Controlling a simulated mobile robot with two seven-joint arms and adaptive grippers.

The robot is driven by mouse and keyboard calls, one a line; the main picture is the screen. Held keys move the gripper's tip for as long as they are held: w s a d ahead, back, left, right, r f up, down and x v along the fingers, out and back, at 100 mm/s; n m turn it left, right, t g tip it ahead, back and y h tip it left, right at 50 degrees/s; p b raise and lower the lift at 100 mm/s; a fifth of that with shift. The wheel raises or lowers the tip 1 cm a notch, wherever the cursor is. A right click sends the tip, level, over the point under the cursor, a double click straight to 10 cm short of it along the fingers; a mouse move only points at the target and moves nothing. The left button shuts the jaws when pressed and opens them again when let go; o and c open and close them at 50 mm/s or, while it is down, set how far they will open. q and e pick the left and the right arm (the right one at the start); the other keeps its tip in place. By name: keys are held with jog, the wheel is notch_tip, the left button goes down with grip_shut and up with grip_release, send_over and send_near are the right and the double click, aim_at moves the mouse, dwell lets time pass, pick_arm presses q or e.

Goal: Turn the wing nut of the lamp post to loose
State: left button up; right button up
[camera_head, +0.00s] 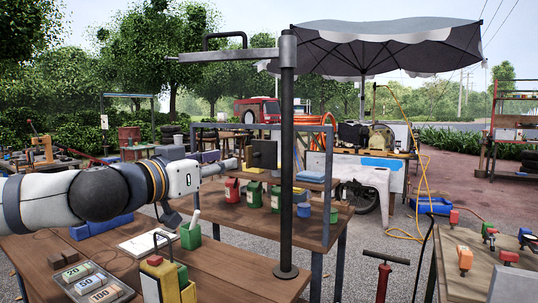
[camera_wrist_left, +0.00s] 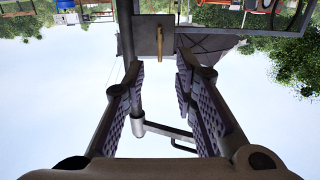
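The lamp post (camera_head: 287,200) is a dark upright pole on a round foot on the wooden table, with a grey arm (camera_head: 228,55) at its top. A dark block (camera_head: 264,153) sits at the pole's mid height. It also shows in the upside-down left wrist view (camera_wrist_left: 146,28). A tan upright bar (camera_wrist_left: 160,43) on the block's face looks like the wing nut. My left gripper (camera_head: 236,164) points at the block from the left. In the wrist view, its fingers (camera_wrist_left: 160,68) are open and empty, with the bar ahead between the tips, apparently apart from it. My right gripper is out of view.
A shelf (camera_head: 325,182) with red and green containers (camera_head: 253,194) stands behind the pole. A green cup (camera_head: 190,237), a yellow-and-green box (camera_head: 163,280) and a tray of labelled pieces (camera_head: 92,285) occupy the near table. Bare wood lies left of the post's foot.

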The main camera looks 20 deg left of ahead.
aim_at(249, 155)
pick_arm(q)
jog(key=w, duration=0.3)
jog(key=w+d+b, duration=0.1)
jog(key=w, duration=0.2)
jog(key=w+b, duration=0.1)
jog(key=w, duration=0.2)
jog(key=shift+w+d+f, duration=0.15)
jog(key=shift+w+f, duration=0.2)
jog(key=shift+f, duration=0.05)
jog(key=shift+w+r, duration=0.2)
jog(key=shift+w, duration=0.1)
jog(key=shift+w+d+r, duration=0.1)
jog(key=shift+r, duration=0.25)
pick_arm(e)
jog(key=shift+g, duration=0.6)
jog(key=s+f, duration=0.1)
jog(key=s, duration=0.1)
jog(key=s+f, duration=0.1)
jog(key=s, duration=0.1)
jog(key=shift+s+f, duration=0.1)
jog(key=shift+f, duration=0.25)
pick_arm(q)
grip_shut()
